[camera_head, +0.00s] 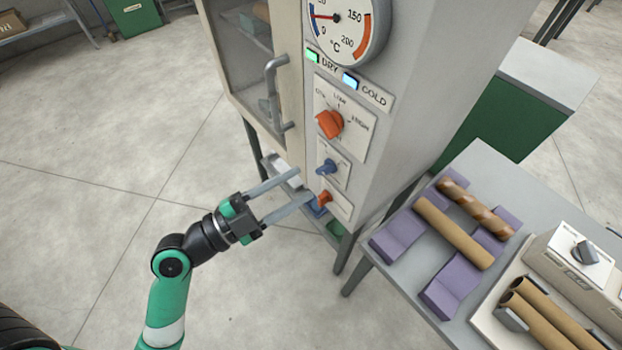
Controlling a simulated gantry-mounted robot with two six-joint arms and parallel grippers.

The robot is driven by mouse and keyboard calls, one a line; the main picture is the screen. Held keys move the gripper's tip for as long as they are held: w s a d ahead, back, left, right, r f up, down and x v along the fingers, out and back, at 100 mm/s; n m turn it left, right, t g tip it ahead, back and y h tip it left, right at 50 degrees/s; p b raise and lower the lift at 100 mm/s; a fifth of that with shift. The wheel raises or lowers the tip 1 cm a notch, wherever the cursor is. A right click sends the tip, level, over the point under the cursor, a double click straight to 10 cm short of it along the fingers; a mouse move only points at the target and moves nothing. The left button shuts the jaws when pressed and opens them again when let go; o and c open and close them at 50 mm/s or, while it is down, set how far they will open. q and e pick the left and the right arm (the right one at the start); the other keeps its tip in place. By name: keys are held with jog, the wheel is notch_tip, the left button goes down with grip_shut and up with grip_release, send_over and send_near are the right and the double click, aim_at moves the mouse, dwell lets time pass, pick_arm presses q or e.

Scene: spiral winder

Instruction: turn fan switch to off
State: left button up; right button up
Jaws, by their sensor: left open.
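The grey cabinet (410,70) has a panel with three knobs in a column. The top one is a large orange knob (329,124) on a plate with labels that seem to include LOW and HIGH. Below it are a small blue knob (327,167) and a small orange-red knob (324,197). Labels by the two small knobs are too small to read, so I cannot tell which is the fan switch. My left gripper (305,184) is open, its two long fingers pointing at the two small knobs from the left. Contact is unclear. My right gripper is out of view.
A dial gauge (338,22) and lit DRY (312,56) and COLD (350,81) lamps sit above the knobs. A door handle (273,90) sticks out left of the panel. A table with cardboard tubes (452,232) on purple rests stands at right.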

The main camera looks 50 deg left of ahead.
aim_at(322, 173)
pick_arm(q)
notch_tip(322, 173, down, 8)
jog(key=s+a+n+g+y+b, duration=0.1)
jog(key=s+a+n+y, duration=0.1)
jog(key=s+a+n, duration=0.1)
jog(key=shift+y, duration=0.3)
jog(key=w, duration=0.8)
jog(key=w+r+p, duration=0.1)
jog(key=w, duration=0.3)
jog(key=shift+d, duration=0.15)
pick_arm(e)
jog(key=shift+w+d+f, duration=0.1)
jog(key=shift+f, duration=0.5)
pick_arm(q)
jog(key=shift+c, duration=0.3)
grip_shut()
